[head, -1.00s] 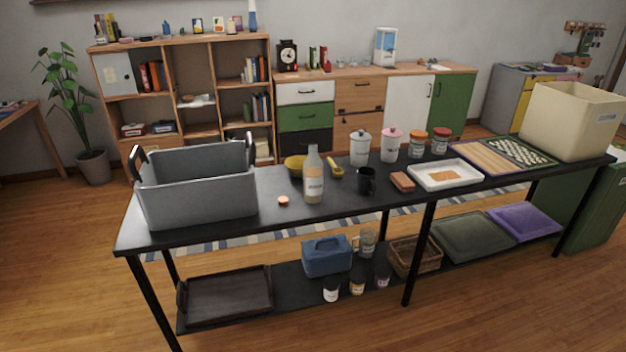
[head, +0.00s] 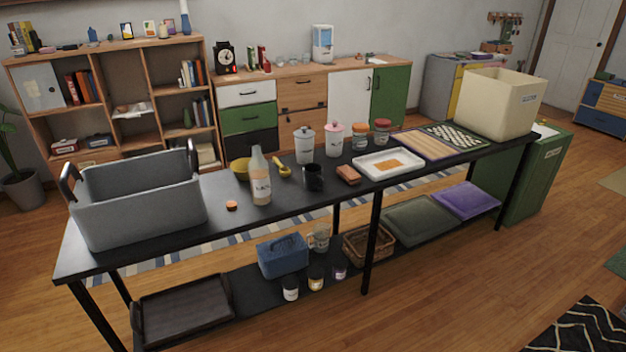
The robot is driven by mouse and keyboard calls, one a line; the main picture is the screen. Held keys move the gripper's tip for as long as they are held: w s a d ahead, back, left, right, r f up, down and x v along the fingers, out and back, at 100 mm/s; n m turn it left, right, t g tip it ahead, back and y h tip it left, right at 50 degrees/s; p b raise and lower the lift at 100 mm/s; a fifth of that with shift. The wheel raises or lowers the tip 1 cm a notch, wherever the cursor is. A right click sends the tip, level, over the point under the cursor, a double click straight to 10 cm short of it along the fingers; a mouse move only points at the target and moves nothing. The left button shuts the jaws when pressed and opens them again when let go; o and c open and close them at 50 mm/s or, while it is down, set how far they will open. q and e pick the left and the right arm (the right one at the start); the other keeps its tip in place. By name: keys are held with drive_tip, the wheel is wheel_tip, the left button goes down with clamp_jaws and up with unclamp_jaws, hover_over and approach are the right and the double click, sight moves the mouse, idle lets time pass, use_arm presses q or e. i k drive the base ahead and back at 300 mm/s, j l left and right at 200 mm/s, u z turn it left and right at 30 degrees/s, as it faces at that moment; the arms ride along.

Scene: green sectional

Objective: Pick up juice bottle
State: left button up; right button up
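A bottle with a pale peach body, clear neck and a label (head: 261,180) stands upright on the black table (head: 225,226). I take it to be the juice bottle. A small orange cap-like disc (head: 231,206) lies on the table to its left. A black mug (head: 313,178) stands to its right, and a yellow bowl (head: 240,169) is behind it. Neither of my grippers shows in the head view.
A grey bin with dark handles (head: 138,206) stands at the table's left end, a cream bin (head: 497,108) at the right end. A white tray (head: 388,164), a brown block (head: 348,174) and several jars stand between.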

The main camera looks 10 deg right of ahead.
sight(258, 167)
drive_tip(key=i+l+u, duration=0.1)
drive_tip(key=i+l, duration=0.35)
drive_tip(key=l, duration=0.25)
drive_tip(key=i+l+u, duration=0.15)
drive_tip(key=l, duration=0.25)
drive_tip(key=i+l, duration=0.3)
drive_tip(key=i+l+u, duration=0.15)
drive_tip(key=l, duration=0.35)
drive_tip(key=i, duration=0.05)
